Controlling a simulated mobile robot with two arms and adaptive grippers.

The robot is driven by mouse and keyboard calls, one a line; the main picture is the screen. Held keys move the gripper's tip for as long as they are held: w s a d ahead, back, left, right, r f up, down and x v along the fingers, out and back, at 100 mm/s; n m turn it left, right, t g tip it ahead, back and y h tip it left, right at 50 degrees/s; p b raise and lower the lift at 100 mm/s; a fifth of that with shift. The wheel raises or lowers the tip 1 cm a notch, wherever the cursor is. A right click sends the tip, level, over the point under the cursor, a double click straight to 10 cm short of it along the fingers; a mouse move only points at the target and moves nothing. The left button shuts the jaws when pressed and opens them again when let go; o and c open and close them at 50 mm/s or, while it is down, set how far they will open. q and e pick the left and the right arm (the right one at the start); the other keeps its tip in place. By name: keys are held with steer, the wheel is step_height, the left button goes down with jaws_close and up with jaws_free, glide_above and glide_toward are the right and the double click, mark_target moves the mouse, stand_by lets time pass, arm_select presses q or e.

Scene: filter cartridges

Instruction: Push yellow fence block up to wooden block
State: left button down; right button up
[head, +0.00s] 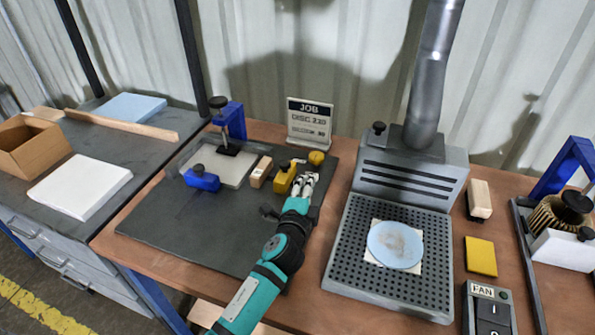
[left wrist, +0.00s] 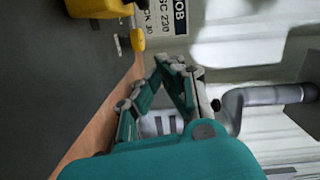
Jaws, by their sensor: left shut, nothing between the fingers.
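The yellow fence block (head: 284,179) stands on the dark mat, with a black knob on top. The wooden block (head: 260,171) lies just to its left, with at most a narrow gap between them. My left gripper (head: 305,184) is shut and empty, close by the right side of the yellow block; I cannot tell whether it touches. In the left wrist view part of the yellow block (left wrist: 96,8) shows at the top edge, and the wooden block is not visible there. My right gripper is not in view.
A yellow round knob (head: 316,158) sits behind my gripper, near the JOB sign (head: 309,122). The fume extractor (head: 405,175) stands to the right. The mat's (head: 185,225) front left is clear.

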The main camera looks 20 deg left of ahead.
arm_select(q)
steer(key=w, duration=0.4)
steer(key=shift+a+f, duration=0.1)
steer(key=shift+a, duration=0.05)
steer(key=a, duration=0.2)
steer(key=a+p, duration=0.1)
steer(key=shift+w+a+f, duration=0.15)
steer(key=shift+f, duration=0.15)
steer(key=shift+a, duration=0.25)
steer(key=shift+f, duration=0.1)
steer(key=a+p, duration=0.1)
steer(key=a, duration=0.7)
steer(key=shift+w+a, duration=0.1)
steer(key=shift+w, duration=0.1)
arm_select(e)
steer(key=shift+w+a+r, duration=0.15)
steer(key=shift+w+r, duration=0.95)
